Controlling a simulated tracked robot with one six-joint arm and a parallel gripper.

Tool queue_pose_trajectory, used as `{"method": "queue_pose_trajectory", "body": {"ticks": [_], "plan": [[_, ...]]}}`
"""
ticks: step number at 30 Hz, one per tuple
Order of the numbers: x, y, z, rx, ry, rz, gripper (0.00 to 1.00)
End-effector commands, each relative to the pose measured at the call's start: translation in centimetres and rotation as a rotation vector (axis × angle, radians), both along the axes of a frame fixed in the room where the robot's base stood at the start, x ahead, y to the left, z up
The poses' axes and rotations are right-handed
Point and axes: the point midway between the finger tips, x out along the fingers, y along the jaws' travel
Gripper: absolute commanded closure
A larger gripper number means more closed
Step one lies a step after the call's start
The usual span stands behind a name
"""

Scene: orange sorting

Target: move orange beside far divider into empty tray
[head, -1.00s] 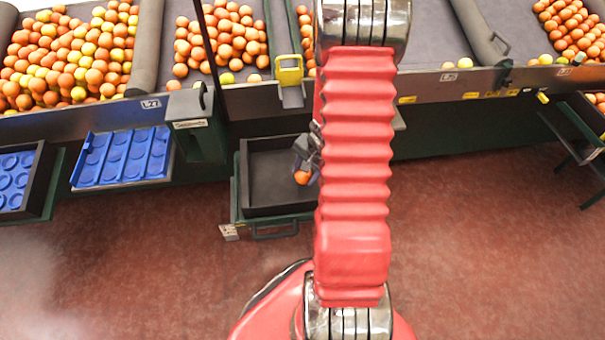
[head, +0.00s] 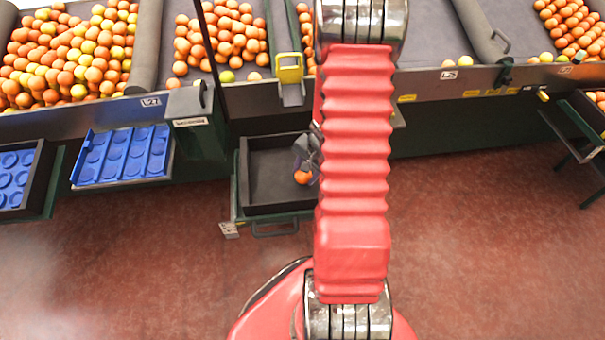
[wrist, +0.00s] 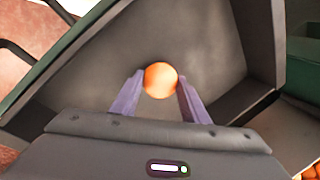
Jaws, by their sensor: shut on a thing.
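An orange (head: 302,177) is held at the end of my gripper (head: 306,172), over the right part of a dark empty tray (head: 262,208). In the wrist view the orange (wrist: 160,80) sits between the two purple-grey fingertips of my gripper (wrist: 158,88). The fingers are shut on it. The tray floor (wrist: 205,45) lies behind the orange in that view, with the tray walls around it. I cannot tell how far the orange is above the floor. My red arm hides part of the tray's right side in the head view.
A sloped bench with oranges (head: 75,55) in divided lanes runs along the back. Grey dividers (head: 158,45) separate the lanes. A blue tray (head: 122,157) and a dark post (head: 195,125) stand left of the dark tray. The red floor in front is clear.

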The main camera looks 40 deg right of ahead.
Motion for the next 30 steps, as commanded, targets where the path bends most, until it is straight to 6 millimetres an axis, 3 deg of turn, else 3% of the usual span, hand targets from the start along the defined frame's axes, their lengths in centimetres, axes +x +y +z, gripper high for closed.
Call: {"method": "queue_pose_trajectory", "body": {"ticks": [25, 26, 30], "plan": [[-0.01, -0.01, -0.43, 0.000, 0.001, 0.000, 0.82], [-0.01, -0.01, -0.43, 0.000, 0.001, 0.000, 0.57], [-0.01, -0.01, -0.43, 0.000, 0.001, 0.000, 0.47]]}}
